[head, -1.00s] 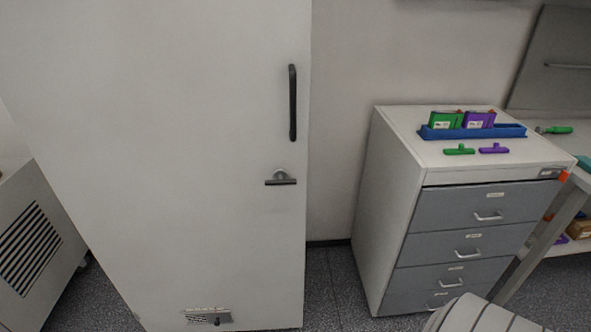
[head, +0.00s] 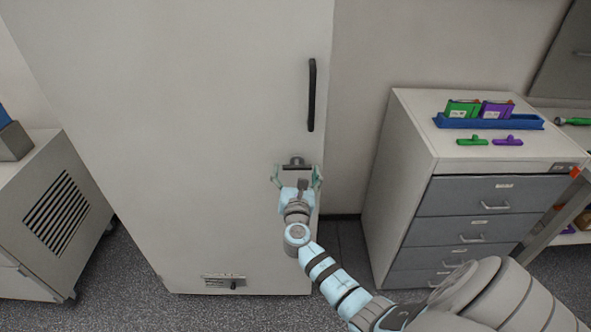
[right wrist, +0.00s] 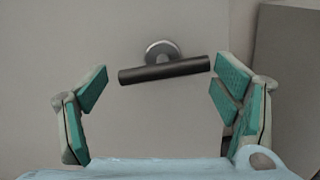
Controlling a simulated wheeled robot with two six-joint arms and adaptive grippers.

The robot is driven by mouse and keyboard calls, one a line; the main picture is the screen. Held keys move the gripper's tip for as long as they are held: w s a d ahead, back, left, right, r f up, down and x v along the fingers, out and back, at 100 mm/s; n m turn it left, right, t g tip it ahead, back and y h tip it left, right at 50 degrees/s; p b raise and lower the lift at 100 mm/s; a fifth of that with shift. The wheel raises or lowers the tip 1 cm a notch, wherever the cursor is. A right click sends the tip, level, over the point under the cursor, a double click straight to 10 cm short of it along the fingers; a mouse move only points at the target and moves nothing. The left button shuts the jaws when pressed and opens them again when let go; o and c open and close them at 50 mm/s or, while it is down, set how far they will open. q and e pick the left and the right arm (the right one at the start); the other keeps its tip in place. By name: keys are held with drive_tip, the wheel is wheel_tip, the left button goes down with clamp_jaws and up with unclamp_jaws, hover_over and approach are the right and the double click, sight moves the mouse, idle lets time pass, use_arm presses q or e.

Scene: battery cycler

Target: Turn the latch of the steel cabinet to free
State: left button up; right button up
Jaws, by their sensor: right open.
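The steel cabinet (head: 200,120) is a tall pale door on the left of the head view, and it is closed. Its latch (head: 297,163) is a dark bar on a round metal boss, below the black vertical handle. In the right wrist view the latch (right wrist: 165,70) lies roughly horizontal, between and beyond the fingertips. My right gripper (head: 297,178) is open in front of the latch, one finger to each side; it also shows in the right wrist view (right wrist: 160,95). The fingers do not appear to touch the bar. My left gripper is not in view.
The black door handle (head: 312,95) stands above the latch. A drawer cabinet (head: 400,150) with a blue tray (head: 490,122) on top stands to the right. A vented grey unit (head: 60,215) stands to the left. A small fitting (head: 224,281) is low on the door.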

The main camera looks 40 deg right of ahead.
drive_tip(key=shift+x, duration=0.85)
drive_tip(key=shift+s, duration=0.1)
drive_tip(key=c, duration=0.9)
